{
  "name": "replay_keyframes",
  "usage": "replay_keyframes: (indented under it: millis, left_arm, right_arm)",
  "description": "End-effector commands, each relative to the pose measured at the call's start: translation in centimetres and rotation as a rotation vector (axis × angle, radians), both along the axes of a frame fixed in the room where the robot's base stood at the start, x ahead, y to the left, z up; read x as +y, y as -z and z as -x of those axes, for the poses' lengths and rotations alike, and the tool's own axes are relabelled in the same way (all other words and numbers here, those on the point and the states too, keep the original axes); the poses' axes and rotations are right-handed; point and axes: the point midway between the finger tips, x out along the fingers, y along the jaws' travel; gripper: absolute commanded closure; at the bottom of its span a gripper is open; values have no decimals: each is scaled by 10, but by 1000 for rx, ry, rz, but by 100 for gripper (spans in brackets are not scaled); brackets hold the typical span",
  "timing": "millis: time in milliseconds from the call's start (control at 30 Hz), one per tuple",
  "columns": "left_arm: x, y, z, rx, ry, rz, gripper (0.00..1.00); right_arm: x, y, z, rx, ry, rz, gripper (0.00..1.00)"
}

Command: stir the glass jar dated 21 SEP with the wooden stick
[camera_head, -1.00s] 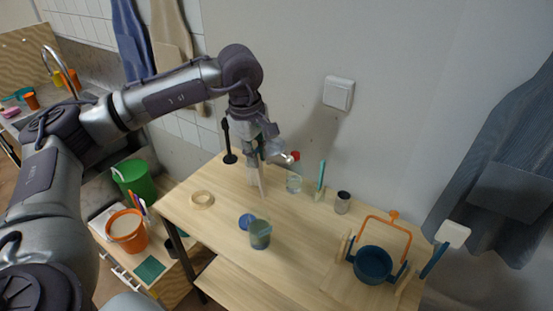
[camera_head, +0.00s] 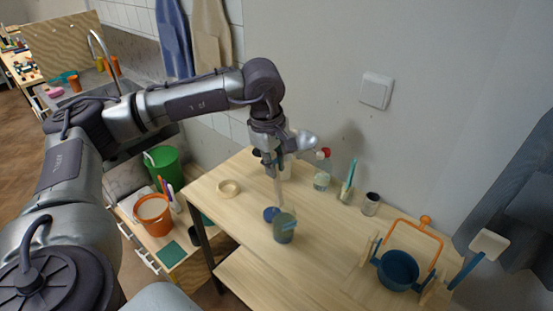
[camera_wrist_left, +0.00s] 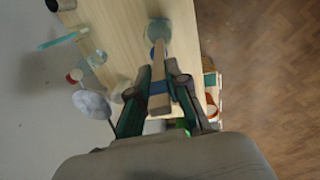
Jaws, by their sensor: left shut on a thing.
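My left gripper (camera_head: 274,165) is shut on the upright wooden stick (camera_head: 278,192), which hangs below its fingers. The left wrist view shows the stick (camera_wrist_left: 158,72) between the fingers, with a blue band near the grip. The stick's lower end appears just behind a glass jar (camera_head: 284,231) with grey-green contents; I cannot tell its exact height. This jar (camera_wrist_left: 158,28) lies beyond the stick's end in the wrist view. A blue lid (camera_head: 269,214) lies beside it. No date is readable on any jar. My right gripper is not in view.
A clear jar (camera_head: 321,182), a holder with a teal stick (camera_head: 349,178) and a dark-topped jar (camera_head: 371,206) stand along the back. A blue pot (camera_head: 398,272) with an orange handle is right. The table's front middle is clear.

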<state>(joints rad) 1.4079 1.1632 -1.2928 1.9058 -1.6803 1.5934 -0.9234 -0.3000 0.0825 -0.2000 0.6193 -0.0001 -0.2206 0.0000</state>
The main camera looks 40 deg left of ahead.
Motion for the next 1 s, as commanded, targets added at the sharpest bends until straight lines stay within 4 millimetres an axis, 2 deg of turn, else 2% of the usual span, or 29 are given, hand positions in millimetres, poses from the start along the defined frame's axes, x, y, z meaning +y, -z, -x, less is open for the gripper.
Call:
replay_keyframes:
  millis: [100,1000]
  left_arm:
    - [0,14,0,1,0,0,100]
    - [-1,85,-11,1,0,0,100]
  right_arm:
    - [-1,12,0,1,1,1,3]
    - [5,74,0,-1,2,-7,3]
